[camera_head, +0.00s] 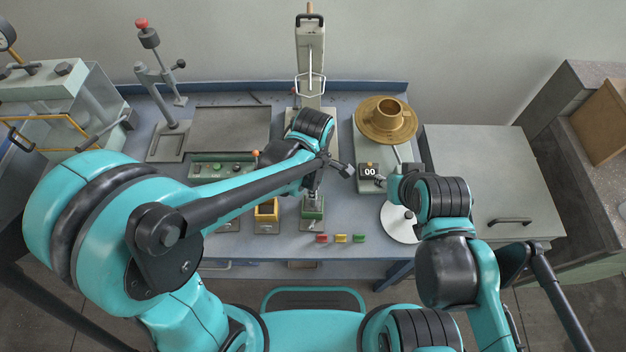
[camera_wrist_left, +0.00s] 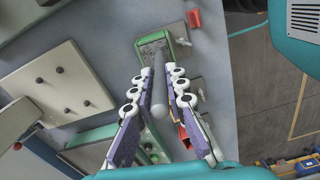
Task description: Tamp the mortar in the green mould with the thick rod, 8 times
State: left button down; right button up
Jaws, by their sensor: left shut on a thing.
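The green mould (camera_head: 312,212) stands near the bench's front edge, filled with grey mortar; it is at the top of the left wrist view (camera_wrist_left: 181,34). My left gripper (camera_head: 317,180) is over the mould. In the left wrist view the gripper (camera_wrist_left: 160,80) is shut on the thick grey rod (camera_wrist_left: 158,93). The rod points down to the mould, its far end at the mortar; I cannot tell how deep it reaches. In the head view the arm hides most of the rod. My right gripper (camera_head: 379,180) is beside the counter reading 00 (camera_head: 369,172); its jaws are unclear.
The yellow mould (camera_head: 266,214) stands left of the green one. Small red (camera_head: 321,238), yellow (camera_head: 341,238) and green (camera_head: 359,238) blocks lie in front. A round white plate (camera_head: 400,227) is at right. A control panel (camera_head: 222,166) and tall press (camera_head: 311,60) stand behind.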

pick_arm(q)
jog(key=r, duration=0.3)
jog(key=shift+w+a+r, duration=0.15)
jog(key=shift+w+r, duration=0.15)
jog(key=shift+r, duration=0.1)
jog(key=shift+w, duration=0.1)
